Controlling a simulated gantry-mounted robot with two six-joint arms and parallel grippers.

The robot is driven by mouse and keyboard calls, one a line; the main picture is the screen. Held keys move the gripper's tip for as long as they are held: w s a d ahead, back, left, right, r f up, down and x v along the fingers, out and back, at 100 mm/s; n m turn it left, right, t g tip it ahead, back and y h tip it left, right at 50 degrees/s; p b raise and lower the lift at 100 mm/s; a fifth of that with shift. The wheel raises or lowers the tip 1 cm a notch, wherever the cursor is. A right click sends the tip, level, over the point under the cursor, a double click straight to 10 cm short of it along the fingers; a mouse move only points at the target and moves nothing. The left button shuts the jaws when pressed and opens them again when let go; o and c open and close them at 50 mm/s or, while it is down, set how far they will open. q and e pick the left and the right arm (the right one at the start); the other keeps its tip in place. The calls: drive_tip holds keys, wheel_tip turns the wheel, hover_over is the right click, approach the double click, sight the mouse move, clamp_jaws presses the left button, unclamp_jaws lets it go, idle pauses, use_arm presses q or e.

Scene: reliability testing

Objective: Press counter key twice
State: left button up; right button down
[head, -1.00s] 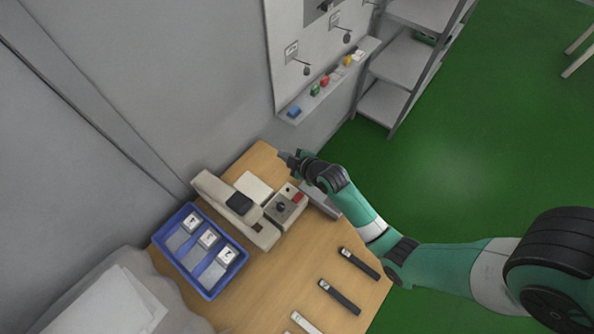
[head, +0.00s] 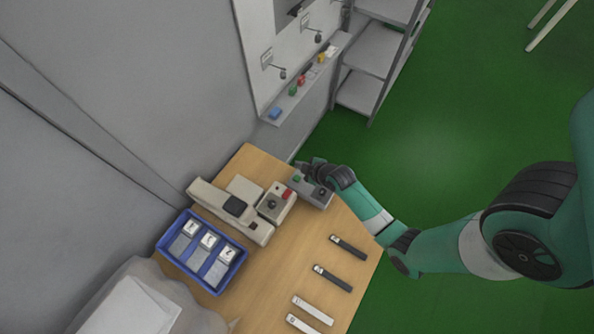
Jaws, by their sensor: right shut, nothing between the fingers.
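A small grey box (head: 315,194) with a green key (head: 296,179) stands at the far right edge of the wooden table; it looks like the counter, but its markings are too small to read. My right gripper (head: 302,165) is shut and empty, just beyond the green key. I cannot tell whether it touches the box. My right wrist hides part of the box's far side. My left gripper is not in view.
Left of the box is a beige device (head: 268,211) with a black knob and red button. A blue tray (head: 215,286) holds several labelled pieces. Several dark and white strips lie on the table (head: 284,262). A wall panel ledge (head: 322,62) is beyond.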

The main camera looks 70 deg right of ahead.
drive_tip(key=b, duration=0.6)
approach(296, 175)
drive_tip(key=w, duration=0.1)
drive_tip(key=w+d+f, duration=0.1)
drive_tip(key=w, duration=0.1)
drive_tip(key=w+d+f, duration=0.1)
drive_tip(key=shift+w+f, duration=0.15)
drive_tip(key=shift+f, duration=0.2)
drive_tip(key=shift+f+b, duration=0.15)
drive_tip(key=shift+b, duration=0.2)
idle(0.6)
drive_tip(key=shift+f, duration=0.25)
drive_tip(key=shift+f+b, duration=0.45)
drive_tip(key=shift+b, duration=0.1)
idle(0.6)
drive_tip(key=shift+r+p, duration=0.9)
drive_tip(key=shift+p, duration=0.05)
drive_tip(key=shift+r, duration=0.1)
